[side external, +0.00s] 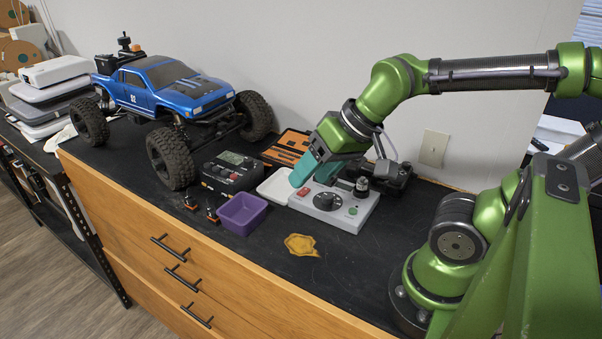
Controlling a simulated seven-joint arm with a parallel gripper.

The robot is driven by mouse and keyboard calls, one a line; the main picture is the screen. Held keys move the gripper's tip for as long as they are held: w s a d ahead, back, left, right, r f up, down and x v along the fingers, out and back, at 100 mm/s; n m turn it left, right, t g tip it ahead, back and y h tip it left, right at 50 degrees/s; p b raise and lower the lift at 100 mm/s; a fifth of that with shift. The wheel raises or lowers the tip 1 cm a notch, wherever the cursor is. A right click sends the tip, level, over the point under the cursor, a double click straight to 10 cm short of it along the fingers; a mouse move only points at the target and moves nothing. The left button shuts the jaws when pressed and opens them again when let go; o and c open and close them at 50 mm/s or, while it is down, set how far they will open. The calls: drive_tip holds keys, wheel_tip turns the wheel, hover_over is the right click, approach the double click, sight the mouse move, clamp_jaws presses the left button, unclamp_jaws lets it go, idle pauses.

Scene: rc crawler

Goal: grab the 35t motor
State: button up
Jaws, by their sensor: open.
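Two small dark motor-like parts with orange show in the side external view, one (190,202) left of the purple bin (242,214) and the other (212,215) against its left side. A dark cylindrical part with a silver top (362,187) stands upright on the grey control box (335,208). No 35t marking is readable, so I cannot tell which part is the 35t motor. My gripper (316,172), with teal fingers, is open over the back left of the grey box, left of the silver-topped part. The space between its fingers is partly hidden.
A blue RC truck (165,85) stands at the left. A black charger (232,172), a white tray (272,188) and an orange tool case (288,148) lie between it and my gripper. A yellow cloth-like piece (300,245) lies in front, with clear black bench top (345,265) to its right.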

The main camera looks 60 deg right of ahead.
drive_tip(key=w+d+f+n+g+h, duration=0.2)
drive_tip(key=w+f+n+g, duration=0.15)
drive_tip(key=f, duration=0.25)
drive_tip(key=n+g+h, duration=1)
drive_tip(key=n, duration=0.2)
approach(361, 179)
drive_tip(key=shift+m+t, duration=0.25)
drive_tip(key=x, duration=0.5)
drive_tip(key=shift+s+x, duration=0.25)
drive_tip(key=shift+x, duration=2.6)
drive_tip(key=shift+a+r, duration=0.1)
drive_tip(key=shift+r, duration=0.05)
